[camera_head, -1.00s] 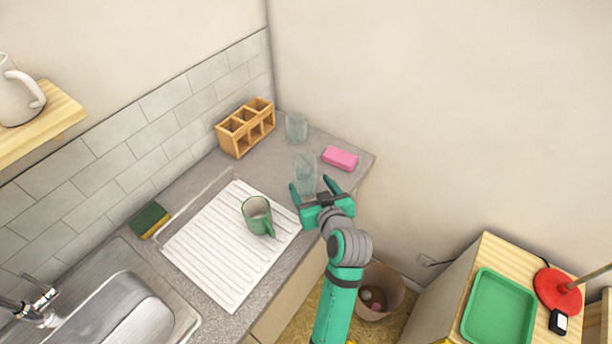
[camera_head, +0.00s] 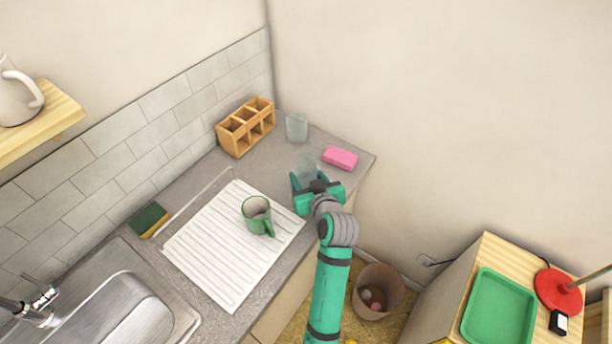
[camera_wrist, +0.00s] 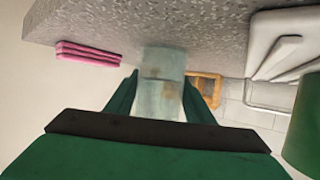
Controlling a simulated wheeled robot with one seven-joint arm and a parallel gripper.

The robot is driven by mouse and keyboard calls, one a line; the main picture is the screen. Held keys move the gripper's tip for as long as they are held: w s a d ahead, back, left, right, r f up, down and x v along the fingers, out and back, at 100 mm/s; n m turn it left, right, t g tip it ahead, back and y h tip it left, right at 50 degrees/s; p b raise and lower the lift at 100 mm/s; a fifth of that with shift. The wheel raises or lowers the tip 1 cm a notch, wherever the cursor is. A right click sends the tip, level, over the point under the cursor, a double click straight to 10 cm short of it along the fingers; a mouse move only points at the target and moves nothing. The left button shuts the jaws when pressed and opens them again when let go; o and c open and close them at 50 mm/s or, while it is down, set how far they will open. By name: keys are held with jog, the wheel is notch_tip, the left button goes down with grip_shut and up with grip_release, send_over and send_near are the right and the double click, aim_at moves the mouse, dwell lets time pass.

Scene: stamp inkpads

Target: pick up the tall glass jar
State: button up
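The tall glass jar (camera_head: 306,163) is clear, pale greenish glass and stands on the grey counter to the right of the drying mat. In the wrist view, where the counter shows at the top, the jar (camera_wrist: 158,98) lies between the two green fingers of my gripper (camera_wrist: 160,100). The fingers are spread on either side of it and do not look closed on it. Whether either finger touches the glass is unclear.
A pink block (camera_head: 340,158) lies close on the right. A green mug (camera_head: 256,212) stands on the white ribbed mat (camera_head: 212,262). The counter's front edge is close below my gripper.

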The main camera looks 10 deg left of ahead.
jog(key=shift+s+a, duration=0.15)
jog(key=shift+a, duration=0.1)
jog(key=shift+c, duration=1)
jog(key=shift+d, duration=0.15)
jog(key=shift+d, duration=0.15)
